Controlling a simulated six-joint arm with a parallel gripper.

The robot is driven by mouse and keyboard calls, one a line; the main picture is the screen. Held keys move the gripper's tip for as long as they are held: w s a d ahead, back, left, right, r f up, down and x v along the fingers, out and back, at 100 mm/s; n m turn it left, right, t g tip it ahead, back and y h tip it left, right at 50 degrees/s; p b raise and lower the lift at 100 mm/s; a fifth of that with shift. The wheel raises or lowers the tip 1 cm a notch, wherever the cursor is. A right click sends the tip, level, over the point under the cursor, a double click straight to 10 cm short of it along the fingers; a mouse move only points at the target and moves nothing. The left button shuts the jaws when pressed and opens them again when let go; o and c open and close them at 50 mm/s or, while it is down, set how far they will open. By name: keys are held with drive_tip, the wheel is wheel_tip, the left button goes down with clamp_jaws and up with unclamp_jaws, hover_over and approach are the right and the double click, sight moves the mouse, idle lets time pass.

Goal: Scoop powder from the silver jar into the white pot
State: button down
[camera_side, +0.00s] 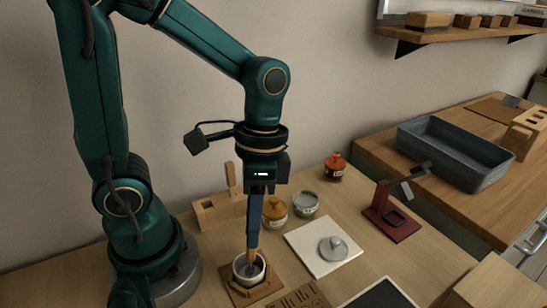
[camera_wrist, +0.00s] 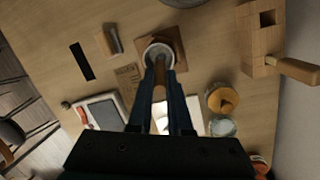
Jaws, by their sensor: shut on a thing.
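A yellow-lidded jar (camera_side: 275,218) stands beside the silver jar, and an orange-lidded jar (camera_side: 335,169) farther back. A wooden holder (camera_side: 217,212) is behind the pot. A red stand (camera_side: 390,218) is right of the tile. A grey tray (camera_side: 455,152) sits on the side counter.

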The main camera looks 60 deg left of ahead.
drive_tip(key=shift+r, duration=0.1)
drive_tip(key=shift+v, duration=2.2)
drive_tip(key=shift+s+d+v, duration=0.1)
drive_tip(key=shift+s+v, duration=0.05)
drive_tip(key=shift+v, duration=0.7)
drive_tip(key=shift+s+d+v, duration=0.1)
drive_tip(key=shift+s+v, duration=0.05)
drive_tip(key=shift+v, duration=0.65)
drive_tip(key=shift+s+d+v, duration=0.1)
drive_tip(key=shift+s+v, duration=0.05)
drive_tip(key=shift+v, duration=0.7)
